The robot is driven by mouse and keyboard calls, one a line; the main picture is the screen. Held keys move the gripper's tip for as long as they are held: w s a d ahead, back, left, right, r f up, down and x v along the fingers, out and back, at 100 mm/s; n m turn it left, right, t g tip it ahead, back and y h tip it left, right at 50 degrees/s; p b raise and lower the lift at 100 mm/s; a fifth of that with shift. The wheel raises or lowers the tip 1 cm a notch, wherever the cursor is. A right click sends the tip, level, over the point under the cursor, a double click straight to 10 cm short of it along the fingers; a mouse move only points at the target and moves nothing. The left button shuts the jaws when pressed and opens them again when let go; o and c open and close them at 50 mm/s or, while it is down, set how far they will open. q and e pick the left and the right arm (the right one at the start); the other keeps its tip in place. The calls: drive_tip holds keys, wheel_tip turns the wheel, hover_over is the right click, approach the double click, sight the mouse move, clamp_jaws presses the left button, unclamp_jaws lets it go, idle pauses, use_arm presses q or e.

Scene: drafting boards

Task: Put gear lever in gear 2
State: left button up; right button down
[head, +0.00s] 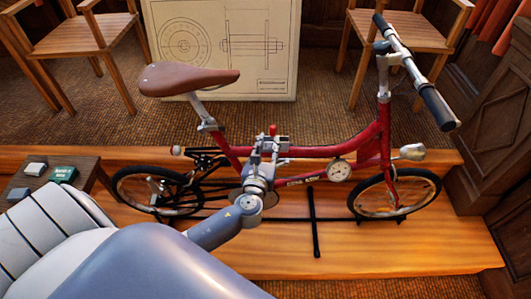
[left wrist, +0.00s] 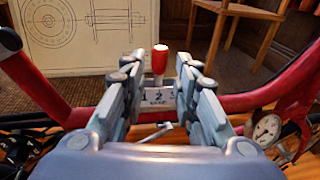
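The gear lever (left wrist: 160,58) has a red knob and stands up from a pale plate with markings (left wrist: 158,97), too small to read surely. In the head view the knob (head: 272,130) shows just above the red bicycle frame (head: 330,151). My left gripper (head: 268,144) is at the frame's top tube. In the left wrist view its two fingers (left wrist: 160,62) are apart, one on each side of the lever, with visible gaps to the knob. Whether the fingertips reach as far as the lever is hard to tell. My right gripper is not in view.
The bicycle stands on a wooden platform (head: 400,255). Its saddle (head: 188,79) and handlebar (head: 425,90) rise above the frame. A round dial (head: 340,170) hangs beside the frame. A small table (head: 82,165) is at left. Chairs and a drawing board (head: 276,85) stand behind.

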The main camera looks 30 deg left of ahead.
use_arm(q)
drive_tip(key=v, duration=0.3)
drive_tip(key=shift+s+d, duration=0.15)
drive_tip(key=shift+s, duration=0.2)
drive_tip(key=s+f+n+g+h, duration=0.1)
drive_tip(key=s+f+n+g, duration=0.4)
drive_tip(key=f, duration=0.9)
drive_tip(key=s+f+n+g+h, duration=0.25)
drive_tip(key=s+f+n, duration=0.4)
drive_tip(key=f, duration=0.85)
drive_tip(key=s+d+f+n+g, duration=0.2)
drive_tip(key=s+f+n, duration=0.4)
drive_tip(key=s, duration=0.4)
drive_tip(key=s+d+f+n+g+h, duration=0.1)
drive_tip(key=s+d+f+n+g, duration=0.1)
drive_tip(key=s+f+n, duration=0.4)
drive_tip(key=s+d+f+n+g+h, duration=0.1)
drive_tip(key=s+f+n, duration=0.5)
drive_tip(key=s, duration=1)
drive_tip(key=shift+d+g, duration=0.7)
drive_tip(key=shift+g, duration=0.45)
